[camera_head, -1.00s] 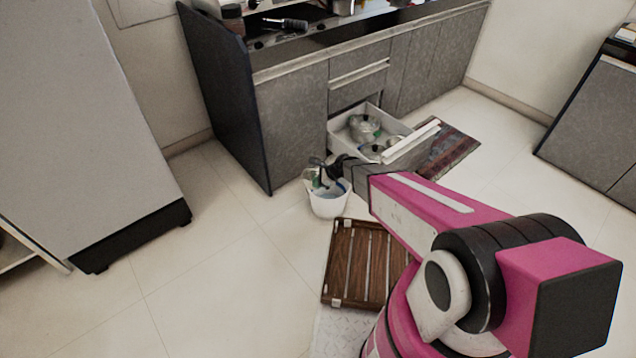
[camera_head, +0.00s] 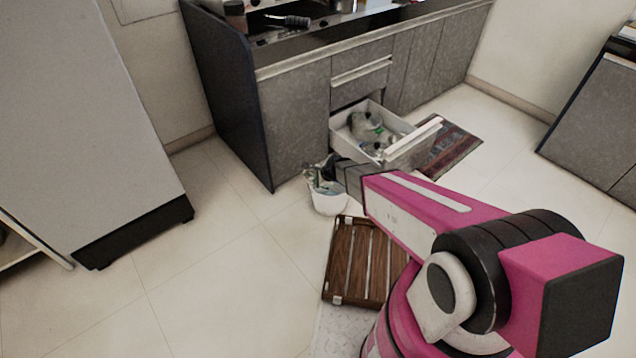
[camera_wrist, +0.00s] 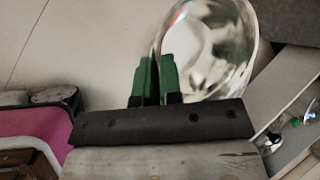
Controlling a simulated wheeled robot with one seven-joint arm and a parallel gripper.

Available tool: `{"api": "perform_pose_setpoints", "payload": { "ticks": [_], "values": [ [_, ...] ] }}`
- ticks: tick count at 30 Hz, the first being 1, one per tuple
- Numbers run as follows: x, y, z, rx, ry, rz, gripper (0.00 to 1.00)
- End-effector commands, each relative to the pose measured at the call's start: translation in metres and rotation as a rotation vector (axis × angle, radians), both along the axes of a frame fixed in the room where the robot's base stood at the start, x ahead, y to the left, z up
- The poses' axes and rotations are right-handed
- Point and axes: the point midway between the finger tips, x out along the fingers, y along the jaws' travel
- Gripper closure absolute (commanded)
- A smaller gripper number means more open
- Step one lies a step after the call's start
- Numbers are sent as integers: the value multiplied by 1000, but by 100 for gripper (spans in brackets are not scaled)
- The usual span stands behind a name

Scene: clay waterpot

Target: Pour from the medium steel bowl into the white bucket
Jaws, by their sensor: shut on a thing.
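The white bucket (camera_head: 328,204) stands on the floor in front of the cabinet, just left of the open drawer. My gripper (camera_head: 320,176) is above the bucket's opening in the head view, partly hiding it. In the wrist view my gripper (camera_wrist: 158,66) has its green fingers shut on the rim of the shiny medium steel bowl (camera_wrist: 232,45). The bowl looks tilted, with its side to the right of the fingers. In the head view the bowl is too small and mixed with the gripper to make out clearly. Its contents and any pouring cannot be told.
An open drawer (camera_head: 428,130) with glassware juts out close to the right of my gripper. A brown slatted wooden mat (camera_head: 352,262) lies in front of the bucket. A patterned rug (camera_head: 455,147) lies beyond the drawer. The floor to the left is clear.

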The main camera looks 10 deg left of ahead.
Motion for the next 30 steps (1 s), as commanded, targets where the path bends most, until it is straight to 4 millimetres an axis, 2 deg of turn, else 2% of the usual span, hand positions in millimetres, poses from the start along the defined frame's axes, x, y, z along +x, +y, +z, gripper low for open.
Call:
{"api": "perform_pose_setpoints", "payload": {
  "ticks": [7, 22, 30],
  "values": [
    [0, 0, 5, -3, -5, 0, 100],
    [-1, 0, 47, -51, -56, 1, 100],
    [0, 0, 50, -57, -63, 0, 100]
  ]
}}
